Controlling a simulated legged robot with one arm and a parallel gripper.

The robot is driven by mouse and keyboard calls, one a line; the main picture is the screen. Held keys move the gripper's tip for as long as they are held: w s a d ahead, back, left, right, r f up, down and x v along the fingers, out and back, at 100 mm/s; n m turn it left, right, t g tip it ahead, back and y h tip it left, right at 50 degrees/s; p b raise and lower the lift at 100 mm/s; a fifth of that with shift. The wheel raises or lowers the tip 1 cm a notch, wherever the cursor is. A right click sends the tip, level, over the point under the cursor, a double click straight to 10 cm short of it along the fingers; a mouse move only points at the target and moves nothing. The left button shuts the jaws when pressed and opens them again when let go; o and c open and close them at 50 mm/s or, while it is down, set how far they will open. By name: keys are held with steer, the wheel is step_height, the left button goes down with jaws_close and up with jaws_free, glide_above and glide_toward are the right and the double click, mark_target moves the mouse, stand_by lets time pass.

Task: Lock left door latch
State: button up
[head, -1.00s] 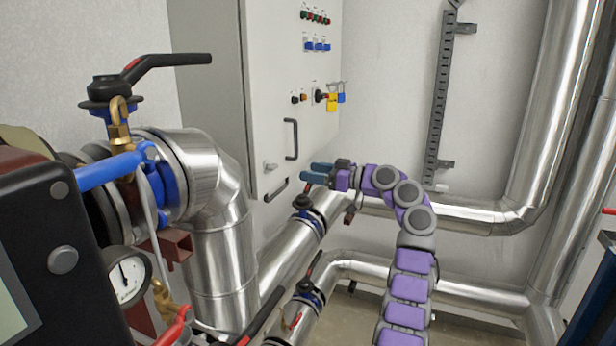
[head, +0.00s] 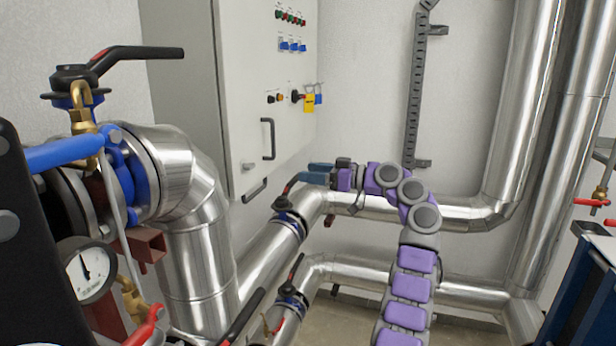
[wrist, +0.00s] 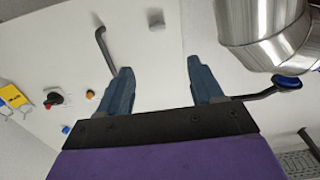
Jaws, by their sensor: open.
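The grey cabinet door (head: 240,90) stands at left centre in the head view. A small latch knob (head: 248,166) sits low on it, left of a dark bar handle (head: 267,138). I take this knob for the latch; its lock state is too small to tell. In the wrist view a small grey knob (wrist: 156,20) lies beyond and between my fingers, with a bar handle (wrist: 106,45) to its left. My gripper (head: 308,172) is right of the door's lower edge, apart from it. Its blue fingers (wrist: 160,68) are spread and empty.
A second handle (head: 255,190) is at the cabinet's bottom edge. Yellow and blue padlocks (head: 309,103) hang on the cabinet's right side. A large insulated pipe (head: 180,180) stands at left.

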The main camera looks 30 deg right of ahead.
steer(key=shift+b+v, duration=0.3)
steer(key=shift+v, duration=0.65)
steer(key=shift+f+b, duration=0.1)
steer(key=shift+b, duration=0.25)
steer(key=p+v, duration=0.2)
steer(key=v, duration=1.5)
steer(key=shift+d+p, duration=0.2)
steer(key=shift+p, duration=0.2)
